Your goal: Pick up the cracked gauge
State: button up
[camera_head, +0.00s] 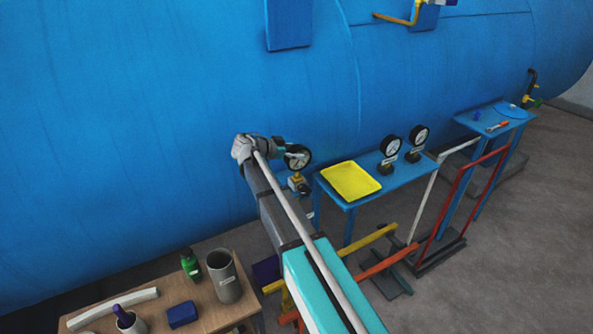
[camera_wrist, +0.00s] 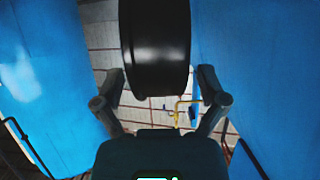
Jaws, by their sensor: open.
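A round black gauge (camera_head: 297,157) with a white dial stands on a brass-coloured fitting (camera_head: 298,181) against the blue vessel. My gripper (camera_head: 284,148) is at its left edge, partly hidden by my arm. In the wrist view the gauge's black body (camera_wrist: 155,50) lies ahead, in line with the gap of my open gripper (camera_wrist: 162,88). A gap shows between the body and each finger. Two more black gauges, a left one (camera_head: 390,146) and a right one (camera_head: 419,136), stand on the blue table. Cracks are too small to make out on any dial.
A yellow tray (camera_head: 350,181) lies on the blue table (camera_head: 405,178). Yellow and orange bars (camera_head: 385,263) and a red rail (camera_head: 447,217) stand lower right. A wooden table (camera_head: 215,312) holds a grey cup (camera_head: 225,277) and green bottle (camera_head: 190,264). The blue vessel (camera_head: 180,110) fills the back.

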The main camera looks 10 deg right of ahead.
jog(key=shift+w+d+f, duration=0.15)
jog(key=shift+d+f, duration=0.05)
jog(key=shift+d, duration=0.35)
grip_shut()
dwell(0.5)
